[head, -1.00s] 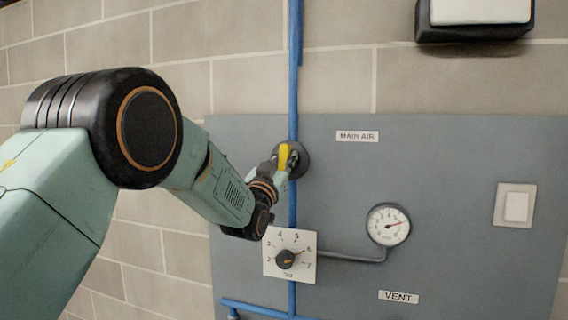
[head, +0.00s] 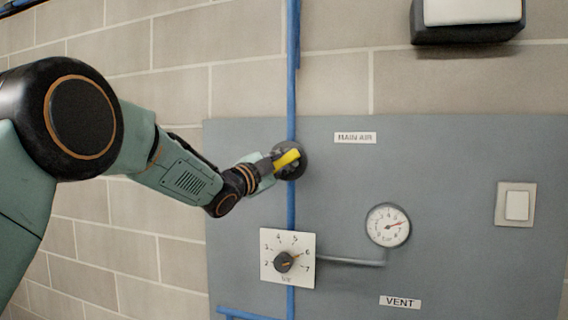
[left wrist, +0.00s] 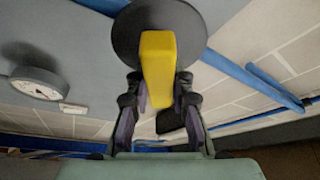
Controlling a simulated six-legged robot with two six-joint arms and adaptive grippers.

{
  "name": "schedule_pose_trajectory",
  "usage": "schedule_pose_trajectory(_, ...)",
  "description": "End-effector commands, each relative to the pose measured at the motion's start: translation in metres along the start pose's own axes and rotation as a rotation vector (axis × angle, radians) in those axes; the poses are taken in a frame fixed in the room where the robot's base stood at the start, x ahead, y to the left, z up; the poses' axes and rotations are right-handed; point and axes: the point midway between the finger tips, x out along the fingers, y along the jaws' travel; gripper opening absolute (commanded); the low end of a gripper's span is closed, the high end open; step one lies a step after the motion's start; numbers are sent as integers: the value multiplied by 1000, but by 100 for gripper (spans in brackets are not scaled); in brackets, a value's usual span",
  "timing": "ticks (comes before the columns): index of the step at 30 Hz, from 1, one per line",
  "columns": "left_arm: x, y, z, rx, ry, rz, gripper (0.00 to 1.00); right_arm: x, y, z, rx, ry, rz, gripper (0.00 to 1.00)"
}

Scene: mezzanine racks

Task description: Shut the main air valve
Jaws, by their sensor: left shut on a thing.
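The main air valve has a yellow lever (head: 287,158) on a dark round body (head: 297,168), set on the blue vertical pipe (head: 292,100) below and left of the MAIN AIR label (head: 355,138). My left gripper (head: 272,166) is shut on the yellow lever, which slants up to the right in the head view. In the left wrist view the yellow lever (left wrist: 158,65) stands between the two fingers (left wrist: 160,105), with the dark round body (left wrist: 125,38) behind it. My right gripper is not in view.
The grey panel (head: 450,170) also bears a dial knob (head: 284,262) marked with numbers, a pressure gauge (head: 388,225), a white switch (head: 517,205) and a VENT label (head: 400,302). A black and white box (head: 468,20) hangs above the panel. Blockwork wall surrounds it.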

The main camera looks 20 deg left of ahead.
Motion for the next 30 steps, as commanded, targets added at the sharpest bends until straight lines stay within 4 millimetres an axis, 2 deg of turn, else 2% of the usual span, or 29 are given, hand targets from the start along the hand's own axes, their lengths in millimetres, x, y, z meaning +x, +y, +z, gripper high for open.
schedule_pose_trajectory(15, 0, 3, 0, 394, 0, 165, 0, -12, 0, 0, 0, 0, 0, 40)
schedule_pose_trajectory(30, 0, 6, 1, 540, 0, 226, 0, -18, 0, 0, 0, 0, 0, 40)
